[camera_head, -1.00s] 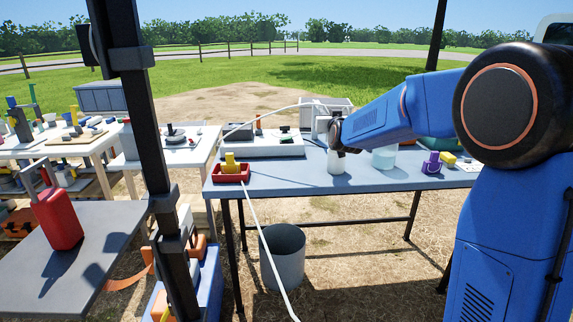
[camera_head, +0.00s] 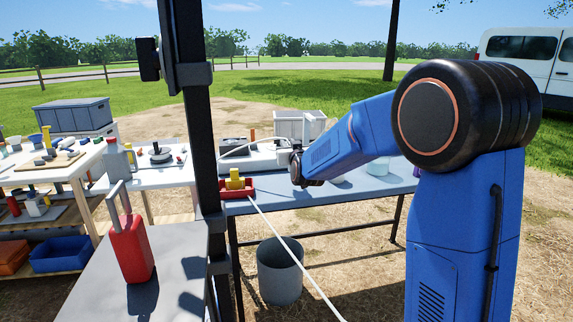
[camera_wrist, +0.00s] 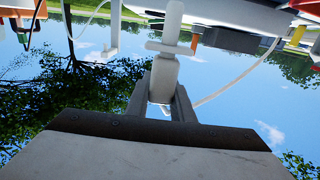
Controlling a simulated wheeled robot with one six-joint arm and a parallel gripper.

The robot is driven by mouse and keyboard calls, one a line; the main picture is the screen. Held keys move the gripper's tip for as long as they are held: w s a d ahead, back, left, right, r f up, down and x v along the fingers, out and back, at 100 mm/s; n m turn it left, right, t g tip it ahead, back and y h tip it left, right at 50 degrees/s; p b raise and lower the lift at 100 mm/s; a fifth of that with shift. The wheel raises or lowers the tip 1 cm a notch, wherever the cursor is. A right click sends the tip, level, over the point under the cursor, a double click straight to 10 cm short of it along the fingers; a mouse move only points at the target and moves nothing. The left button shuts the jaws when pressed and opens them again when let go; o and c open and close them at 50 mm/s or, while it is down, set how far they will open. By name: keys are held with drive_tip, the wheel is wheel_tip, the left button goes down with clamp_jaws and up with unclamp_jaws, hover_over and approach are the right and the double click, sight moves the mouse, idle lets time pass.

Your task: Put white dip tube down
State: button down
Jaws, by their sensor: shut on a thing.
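My gripper (camera_head: 298,177) is above the grey-blue table (camera_head: 283,190), right of the red tray (camera_head: 249,190). In the wrist view my gripper (camera_wrist: 163,101) is shut on a white tube-like piece (camera_wrist: 164,73) with a short crossbar, which looks like the white dip tube. A thinner white shaft runs on from it, away from the jaws. The held piece can hardly be made out in the head view, and its far end is not clear. I cannot tell whether it touches anything.
A yellow piece (camera_head: 235,179) stands in the red tray. A thin white hose (camera_head: 298,262) slopes past a grey bucket (camera_head: 280,279). A white crate (camera_head: 300,125) is at the table's back. A red can (camera_head: 131,248) stands on a grey surface at left. A pale round container (camera_head: 378,166) stands right.

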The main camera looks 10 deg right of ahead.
drive_tip(key=shift+f, duration=2.65)
drive_tip(key=shift+f, duration=0.6)
drive_tip(key=c, duration=1.5)
unclamp_jaws()
drive_tip(key=shift+c, duration=0.2)
drive_tip(key=s+d+f+g, duration=0.2)
drive_tip(key=s+g, duration=0.2)
drive_tip(key=s, duration=1.5)
drive_tip(key=s+d+f+g, duration=0.2)
drive_tip(key=s+f+g, duration=0.1)
drive_tip(key=s, duration=1.6)
drive_tip(key=s+d+f+g, duration=0.2)
drive_tip(key=s+g, duration=0.4)
drive_tip(key=s, duration=1.4)
drive_tip(key=shift+d+f, duration=0.2)
drive_tip(key=shift+f, duration=0.15)
